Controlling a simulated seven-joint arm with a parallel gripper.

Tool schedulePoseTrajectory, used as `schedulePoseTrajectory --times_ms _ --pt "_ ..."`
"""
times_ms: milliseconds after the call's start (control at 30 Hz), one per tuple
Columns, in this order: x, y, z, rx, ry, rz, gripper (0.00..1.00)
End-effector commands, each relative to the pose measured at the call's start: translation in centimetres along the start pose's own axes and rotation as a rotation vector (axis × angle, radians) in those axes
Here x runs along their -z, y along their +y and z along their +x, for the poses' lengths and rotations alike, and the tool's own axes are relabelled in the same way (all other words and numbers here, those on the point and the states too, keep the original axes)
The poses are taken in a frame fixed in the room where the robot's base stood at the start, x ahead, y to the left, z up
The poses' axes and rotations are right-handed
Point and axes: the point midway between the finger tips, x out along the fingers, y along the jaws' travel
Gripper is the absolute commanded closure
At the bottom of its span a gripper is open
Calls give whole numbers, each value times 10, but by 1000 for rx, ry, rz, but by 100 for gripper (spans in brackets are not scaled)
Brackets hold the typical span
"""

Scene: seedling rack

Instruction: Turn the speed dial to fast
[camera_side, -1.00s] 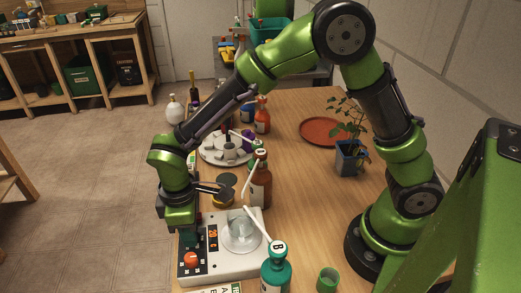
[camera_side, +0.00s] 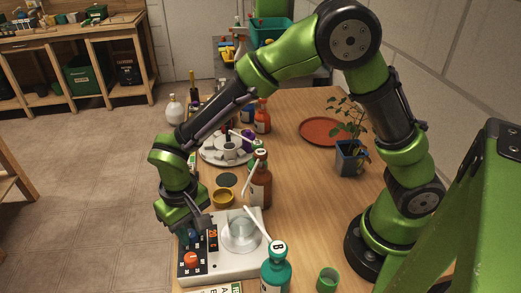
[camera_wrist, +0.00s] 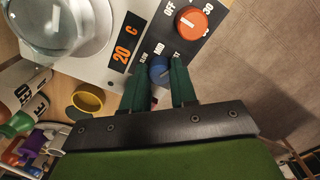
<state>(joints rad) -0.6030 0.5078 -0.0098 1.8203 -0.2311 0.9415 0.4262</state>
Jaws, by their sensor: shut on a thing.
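The white machine (camera_side: 255,265) stands at the front of the bench, with a black control panel (camera_side: 213,264) on its left side. The blue speed dial (camera_wrist: 160,69) shows in the wrist view, with MID printed beyond it and partly covered labels on either side. My gripper (camera_wrist: 160,77) is shut on the blue dial, one dark green finger on each side. In the side view my gripper (camera_side: 191,232) reaches down onto the panel's far end. The dial's pointer cannot be made out.
An orange knob (camera_wrist: 191,23) with an OFF label sits close to the blue dial. A yellow cup (camera_side: 223,198), a brown bottle (camera_side: 261,188) and a teal bottle (camera_side: 276,272) stand close around the machine.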

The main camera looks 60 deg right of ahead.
Motion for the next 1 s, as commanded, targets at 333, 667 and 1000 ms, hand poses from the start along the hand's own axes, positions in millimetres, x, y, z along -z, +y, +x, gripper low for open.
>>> schedulePoseTrajectory --times_ms 333,667,1000 --pt "0 0 -2 2 3 106 100" --pt "0 0 -2 2 4 117 100" --pt "0 0 -1 1 3 116 47"
